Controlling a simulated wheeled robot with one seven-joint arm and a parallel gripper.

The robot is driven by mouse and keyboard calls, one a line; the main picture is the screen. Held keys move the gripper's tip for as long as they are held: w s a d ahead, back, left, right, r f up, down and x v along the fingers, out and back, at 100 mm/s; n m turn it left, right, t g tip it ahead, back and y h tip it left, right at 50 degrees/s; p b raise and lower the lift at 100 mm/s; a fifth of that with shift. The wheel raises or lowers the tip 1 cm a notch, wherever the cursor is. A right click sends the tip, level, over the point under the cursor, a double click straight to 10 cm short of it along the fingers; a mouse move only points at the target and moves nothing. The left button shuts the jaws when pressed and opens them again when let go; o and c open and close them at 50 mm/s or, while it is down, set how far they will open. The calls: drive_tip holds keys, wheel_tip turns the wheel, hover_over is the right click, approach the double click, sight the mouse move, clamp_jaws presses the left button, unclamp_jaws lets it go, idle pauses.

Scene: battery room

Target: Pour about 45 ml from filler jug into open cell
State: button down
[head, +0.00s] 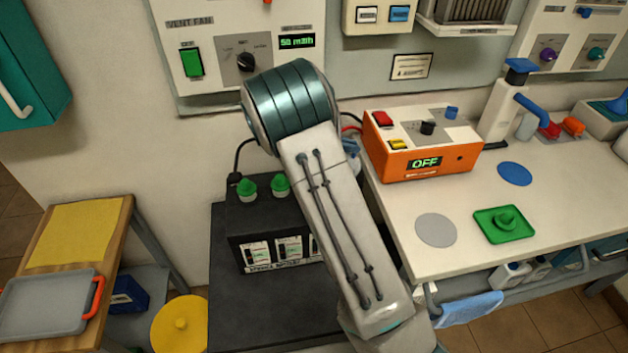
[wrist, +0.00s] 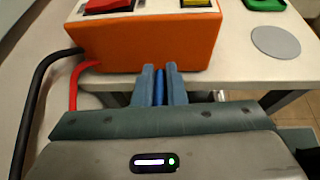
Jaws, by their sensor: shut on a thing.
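In the wrist view my gripper (wrist: 160,80) is shut on a narrow dark blue piece (wrist: 160,88), which looks like the handle of the filler jug. The jug's body is hidden there. In the head view my arm covers the gripper, and only a bit of blue (head: 351,147) shows beside it, left of the orange charger. The black battery (head: 262,222) stands on a dark stand with two green caps (head: 280,185) visible on its left. Its right part, where the open cell may be, is hidden behind my arm.
The orange charger (head: 420,155), reading OFF, sits on the bench (head: 465,185) close by my gripper, with black and red cables. A green tray (head: 487,230) holds a green cap. A grey disc (head: 436,229) and a blue disc (head: 514,174) lie bare on the bench.

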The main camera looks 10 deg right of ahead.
drive_tip(key=shift+a+r+h+b, duration=0.35)
drive_tip(key=shift+h+b, duration=0.1)
drive_tip(key=shift+h, duration=0.15)
idle(0.6)
drive_tip(key=shift+r, duration=0.15)
drive_tip(key=shift+s+d, duration=0.1)
drive_tip(key=shift+d, duration=0.2)
drive_tip(key=shift+a+r+h, duration=0.25)
drive_tip(key=shift+h, duration=0.25)
idle(0.6)
